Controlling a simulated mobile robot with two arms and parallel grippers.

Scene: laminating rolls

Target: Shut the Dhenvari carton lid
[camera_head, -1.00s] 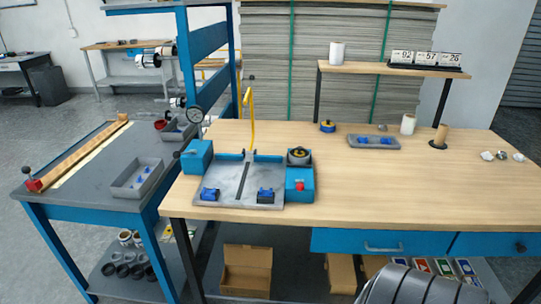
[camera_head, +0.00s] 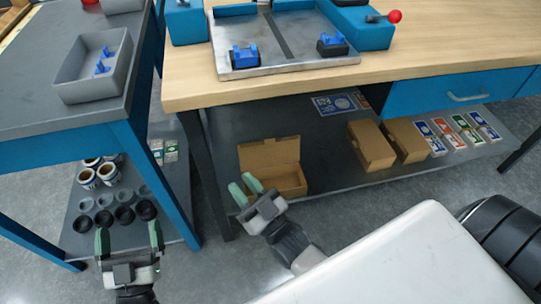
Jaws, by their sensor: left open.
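A brown cardboard carton (camera_head: 290,186) stands on the dark lower shelf under the wooden bench, with its lid (camera_head: 268,152) raised at the back and its front open. No name on it can be read. My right gripper (camera_head: 245,189) is just in front of the carton's left side in the picture; its green fingers are apart with nothing seen between them. Whether it touches the carton cannot be told. My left gripper (camera_head: 129,238) is open and empty, further left, in front of the side table's lower shelf.
A dark bench leg (camera_head: 208,175) and a blue table leg (camera_head: 160,180) rise left of the carton. Black cups (camera_head: 124,215) lie behind my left gripper.

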